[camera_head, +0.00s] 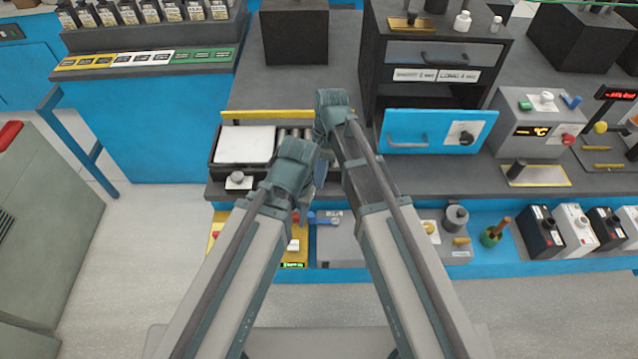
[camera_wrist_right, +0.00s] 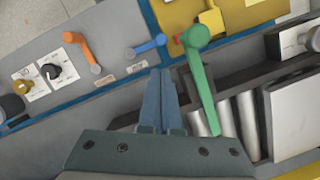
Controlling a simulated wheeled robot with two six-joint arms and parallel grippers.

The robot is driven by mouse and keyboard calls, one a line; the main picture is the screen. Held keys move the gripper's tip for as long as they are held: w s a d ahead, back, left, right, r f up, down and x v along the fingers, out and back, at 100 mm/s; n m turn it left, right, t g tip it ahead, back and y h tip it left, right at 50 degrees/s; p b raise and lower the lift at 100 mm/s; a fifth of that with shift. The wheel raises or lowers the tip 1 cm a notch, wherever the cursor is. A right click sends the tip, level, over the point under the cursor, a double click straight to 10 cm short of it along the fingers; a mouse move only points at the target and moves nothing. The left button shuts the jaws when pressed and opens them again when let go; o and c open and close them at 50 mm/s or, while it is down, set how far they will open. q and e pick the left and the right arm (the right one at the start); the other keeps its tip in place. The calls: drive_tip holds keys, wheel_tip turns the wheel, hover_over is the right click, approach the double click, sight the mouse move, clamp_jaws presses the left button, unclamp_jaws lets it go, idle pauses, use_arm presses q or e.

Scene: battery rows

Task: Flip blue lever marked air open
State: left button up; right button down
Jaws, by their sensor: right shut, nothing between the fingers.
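The blue lever (camera_wrist_right: 146,46) lies on a grey panel ahead of my right fingertips in the right wrist view. A small tan label (camera_wrist_right: 137,67) sits beside it, too small to read. In the head view the blue lever (camera_head: 327,219) shows only partly, past my arms. My right gripper (camera_wrist_right: 160,74) is shut and empty, its blue fingers pointing at the panel near the lever; I see a gap, and no contact shows. In the head view my right gripper (camera_head: 321,172) is mostly hidden. My left arm's wrist shows beside it, but its jaws cannot be made out.
An orange lever (camera_wrist_right: 80,46) stands left of the blue one in the wrist view. A green lever (camera_wrist_right: 201,82) rises close to the right of my fingers. Knobs (camera_wrist_right: 50,71) sit further left. A tray with a white plate (camera_head: 245,144) lies on the bench.

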use_arm(q)
wheel_tip(320, 180, down, 9)
drive_tip(key=b, duration=0.8)
drive_tip(key=shift+r, duration=0.1)
use_arm(e)
drive_tip(key=x, duration=0.9)
